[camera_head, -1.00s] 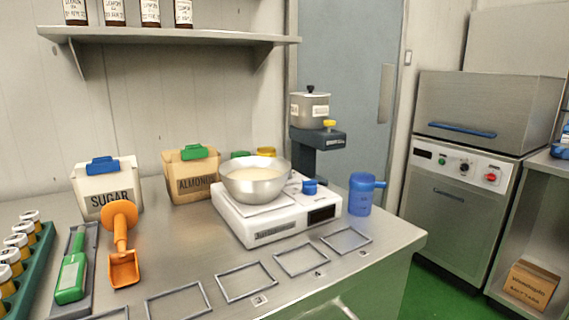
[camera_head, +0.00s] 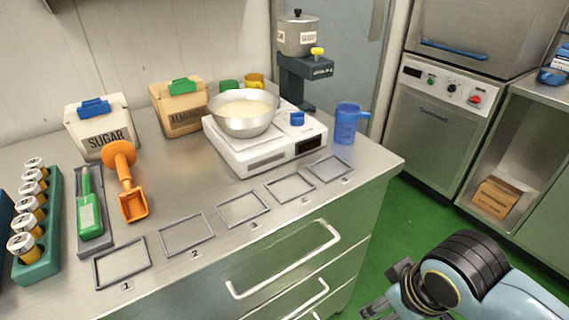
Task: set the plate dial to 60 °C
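The white hot plate (camera_head: 250,155) stands on the steel counter with a metal bowl (camera_head: 243,121) of pale mix on it. Its blue dial (camera_head: 297,118) sits on the top at the right, beside the bowl. A dark display (camera_head: 312,142) is on the front right; I cannot read its digits. My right gripper (camera_head: 385,300) shows at the bottom right, over the floor, well away from the plate and partly cut off by the frame edge. Its opening is unclear. My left gripper is out of view.
A blue jug (camera_head: 346,122) stands right of the plate. Almond (camera_head: 182,112) and sugar (camera_head: 97,128) bins are to the left, with an orange scoop (camera_head: 127,180) in front. Numbered empty frames (camera_head: 187,234) line the counter front. A grinder-like machine (camera_head: 305,75) stands behind.

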